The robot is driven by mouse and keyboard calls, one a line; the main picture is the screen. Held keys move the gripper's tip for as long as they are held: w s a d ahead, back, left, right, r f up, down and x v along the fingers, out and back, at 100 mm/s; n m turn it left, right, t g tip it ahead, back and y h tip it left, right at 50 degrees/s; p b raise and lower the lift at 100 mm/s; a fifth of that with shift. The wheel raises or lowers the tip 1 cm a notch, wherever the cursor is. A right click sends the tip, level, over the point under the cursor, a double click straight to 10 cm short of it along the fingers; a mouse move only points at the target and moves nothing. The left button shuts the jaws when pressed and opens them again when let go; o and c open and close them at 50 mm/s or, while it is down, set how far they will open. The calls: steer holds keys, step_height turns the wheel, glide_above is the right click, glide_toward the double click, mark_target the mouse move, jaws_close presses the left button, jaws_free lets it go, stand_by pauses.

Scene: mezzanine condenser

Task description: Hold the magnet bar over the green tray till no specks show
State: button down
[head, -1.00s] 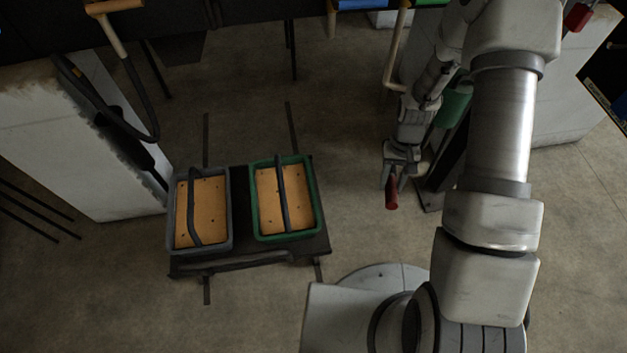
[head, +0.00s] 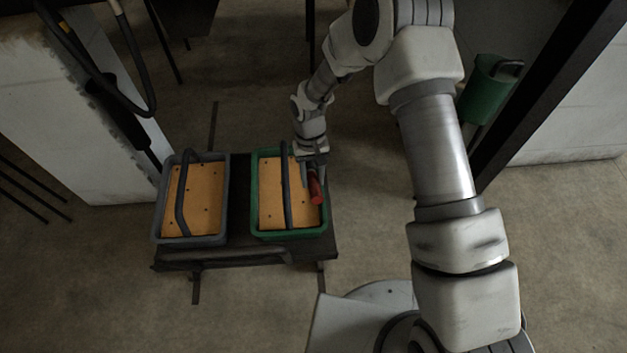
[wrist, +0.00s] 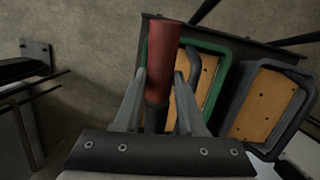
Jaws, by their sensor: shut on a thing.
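The magnet bar (head: 316,188) is red with a dark end. My gripper (head: 313,170) is shut on its dark end. In the head view the bar overlaps the right side of the green tray (head: 254,205); its height above the tray is hard to tell.
A grey tray (head: 157,215) with an orange floor, dark specks and a dark handle stands left of the green tray. Both sit on a dark low cart (head: 240,236). A dark post (head: 530,105) and a green container (head: 484,92) are at the right. Floor below the cart is clear.

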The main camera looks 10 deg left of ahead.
step_height(320, 180, down, 16)
steer(key=b, duration=1)
steer(key=shift+b, duration=0.3)
steer(key=shift+w, duration=0.1)
stand_by(0.3)
